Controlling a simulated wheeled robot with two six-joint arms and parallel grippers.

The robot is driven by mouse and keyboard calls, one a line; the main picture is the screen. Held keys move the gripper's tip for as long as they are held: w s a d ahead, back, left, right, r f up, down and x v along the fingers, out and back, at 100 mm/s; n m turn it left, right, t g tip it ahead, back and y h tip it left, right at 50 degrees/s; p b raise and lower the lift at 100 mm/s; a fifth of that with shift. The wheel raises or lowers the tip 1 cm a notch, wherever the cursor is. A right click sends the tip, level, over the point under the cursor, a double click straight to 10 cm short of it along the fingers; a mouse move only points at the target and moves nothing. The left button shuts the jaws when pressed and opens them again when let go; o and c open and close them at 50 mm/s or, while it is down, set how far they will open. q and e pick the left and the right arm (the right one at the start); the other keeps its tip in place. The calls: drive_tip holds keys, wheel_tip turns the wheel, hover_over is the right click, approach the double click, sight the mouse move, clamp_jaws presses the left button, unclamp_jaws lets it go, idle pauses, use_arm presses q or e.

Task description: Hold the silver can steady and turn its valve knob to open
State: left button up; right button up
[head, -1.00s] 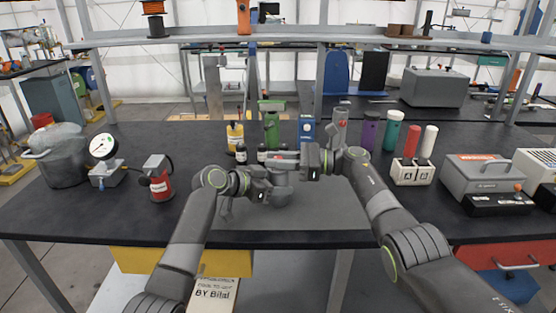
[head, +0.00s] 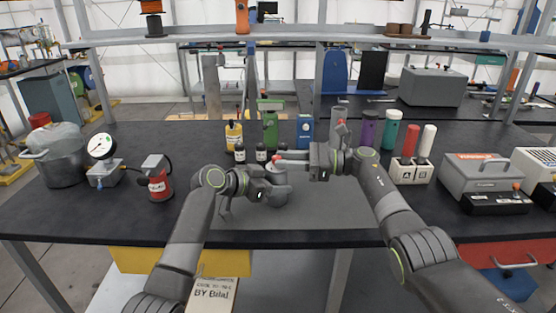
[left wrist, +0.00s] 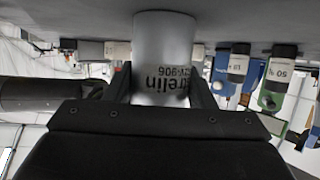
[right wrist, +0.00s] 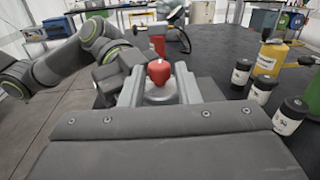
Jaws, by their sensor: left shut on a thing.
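The silver can (head: 279,197) stands upright on the grey mat near the front middle of the table. My left gripper (head: 275,187) is shut around the can's body from the left. The left wrist view shows the can (left wrist: 162,45), printed with dark lettering, between both fingers. The red valve knob (right wrist: 158,70) is on top of the can. My right gripper (right wrist: 160,87) is open, with one finger on each side of the knob and small gaps visible. In the head view, the right gripper (head: 283,157) reaches the can's top from the right.
Small dark bottles (head: 261,152), a yellow bottle (head: 234,135) and a green device (head: 270,128) stand behind the can. A red can (head: 158,184) and a gauge (head: 102,147) are on the left. The mat's front is clear.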

drive_tip(key=d, duration=0.9)
drive_tip(key=shift+s+d, duration=0.25)
drive_tip(key=shift+s, duration=0.15)
